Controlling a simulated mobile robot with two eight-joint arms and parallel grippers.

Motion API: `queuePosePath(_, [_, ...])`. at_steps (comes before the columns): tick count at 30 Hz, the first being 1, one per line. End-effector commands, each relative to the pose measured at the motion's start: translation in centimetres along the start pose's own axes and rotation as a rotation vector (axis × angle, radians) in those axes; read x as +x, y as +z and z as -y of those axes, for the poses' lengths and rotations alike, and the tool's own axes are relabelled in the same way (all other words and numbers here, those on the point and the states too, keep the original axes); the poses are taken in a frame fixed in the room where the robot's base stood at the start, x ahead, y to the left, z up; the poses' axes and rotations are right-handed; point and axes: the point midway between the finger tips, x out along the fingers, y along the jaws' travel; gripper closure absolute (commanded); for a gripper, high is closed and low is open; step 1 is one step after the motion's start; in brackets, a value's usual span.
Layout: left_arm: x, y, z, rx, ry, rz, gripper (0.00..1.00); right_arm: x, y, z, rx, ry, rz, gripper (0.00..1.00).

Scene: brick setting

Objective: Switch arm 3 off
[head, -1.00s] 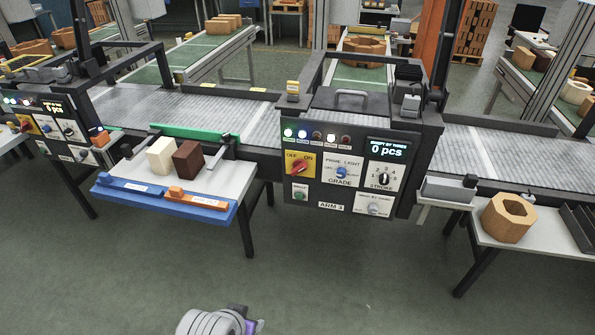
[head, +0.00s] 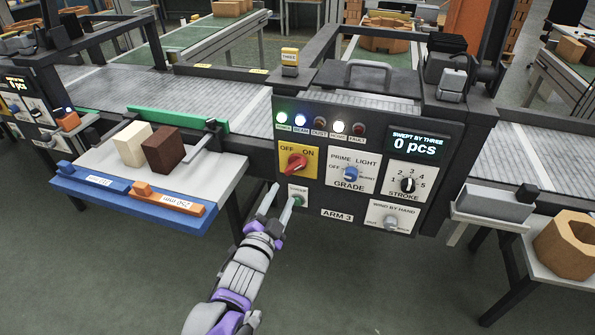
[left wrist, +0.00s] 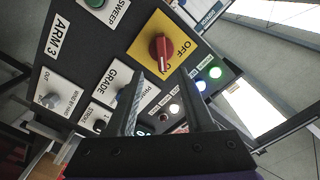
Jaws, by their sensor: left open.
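The ARM 3 panel (head: 337,216) faces me in the head view. Its red rotary switch (head: 296,163) sits on a yellow plate marked OFF and ON, and its handle appears turned toward ON. The switch also shows in the left wrist view (left wrist: 162,50), just beyond the fingertips. My left gripper (head: 283,191) is open and empty, below the switch and close to the green sweep button (head: 298,200). In the left wrist view its fingers (left wrist: 161,76) stand apart, with nothing between them. My right gripper is not in view.
The panel also has a grade knob (head: 350,174), a stroke knob (head: 408,185) and a wind-by-hand knob (head: 390,222). Green, blue and white lamps are lit. A side table (head: 215,187) with cream and brown blocks stands left; an orange hexagonal piece (head: 570,243) lies right.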

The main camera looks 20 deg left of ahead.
Motion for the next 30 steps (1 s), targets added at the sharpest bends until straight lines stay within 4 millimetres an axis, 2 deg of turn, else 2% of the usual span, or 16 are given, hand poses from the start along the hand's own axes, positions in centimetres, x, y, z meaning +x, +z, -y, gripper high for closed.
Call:
queuePosePath(5, [2.3,-0.1,0.1,-0.001,-0.002,-0.003,0.47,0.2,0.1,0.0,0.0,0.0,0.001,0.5])
queuePosePath(12, [7.0,-0.1,0.1,-0.003,-0.001,-0.001,0.47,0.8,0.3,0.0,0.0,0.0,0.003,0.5])
queuePosePath(16, [8.9,-0.1,0.1,-0.001,-0.001,-0.001,0.47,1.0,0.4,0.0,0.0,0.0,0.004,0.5])
queuePosePath(21, [10.3,-0.1,0.1,-0.003,-0.001,-0.001,0.47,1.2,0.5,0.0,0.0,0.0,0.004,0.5])
queuePosePath(30, [10.5,-0.2,0.2,-0.003,-0.001,-0.001,0.47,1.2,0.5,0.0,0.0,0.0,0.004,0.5])
